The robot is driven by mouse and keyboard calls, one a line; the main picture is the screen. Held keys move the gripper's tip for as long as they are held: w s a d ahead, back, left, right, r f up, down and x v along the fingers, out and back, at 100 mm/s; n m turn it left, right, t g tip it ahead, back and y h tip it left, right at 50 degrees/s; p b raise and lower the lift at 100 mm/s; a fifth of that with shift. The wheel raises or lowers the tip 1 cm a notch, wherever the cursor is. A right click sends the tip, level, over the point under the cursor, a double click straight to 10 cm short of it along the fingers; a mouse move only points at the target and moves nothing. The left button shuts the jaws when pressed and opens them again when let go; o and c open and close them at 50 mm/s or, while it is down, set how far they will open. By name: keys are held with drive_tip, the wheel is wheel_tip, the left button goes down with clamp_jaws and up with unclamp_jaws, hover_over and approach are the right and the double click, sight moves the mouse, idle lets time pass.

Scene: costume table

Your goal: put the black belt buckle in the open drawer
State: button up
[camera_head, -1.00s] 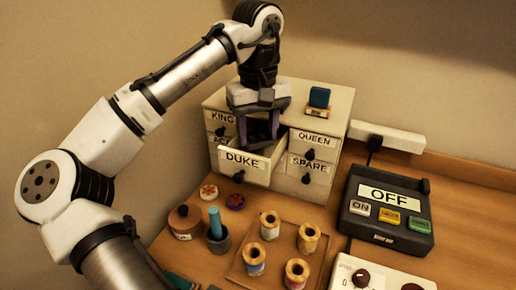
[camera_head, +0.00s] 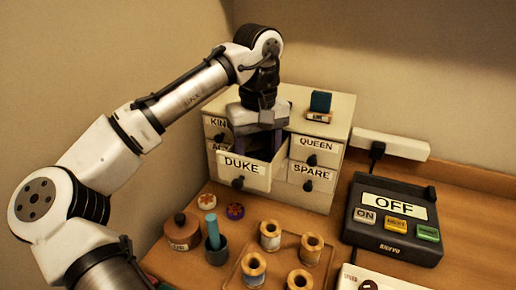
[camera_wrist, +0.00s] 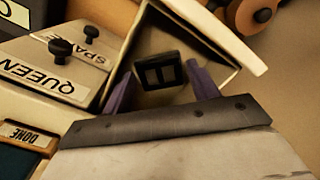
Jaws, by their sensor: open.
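The black belt buckle (camera_wrist: 160,71) is a small dark rectangular frame in the wrist view. It appears inside the open drawer, between my fingers, with no clear contact with them. In the wrist view my gripper (camera_wrist: 162,88) is open. The buckle is hidden in the head view.
A switch box (camera_head: 390,245) is at right.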

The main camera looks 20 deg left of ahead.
sight(258, 155)
wheel_tip(258, 155, up, 12)
drive_tip(key=shift+r+p, duration=0.2)
drive_tip(key=shift+p, duration=0.2)
idle(1.2)
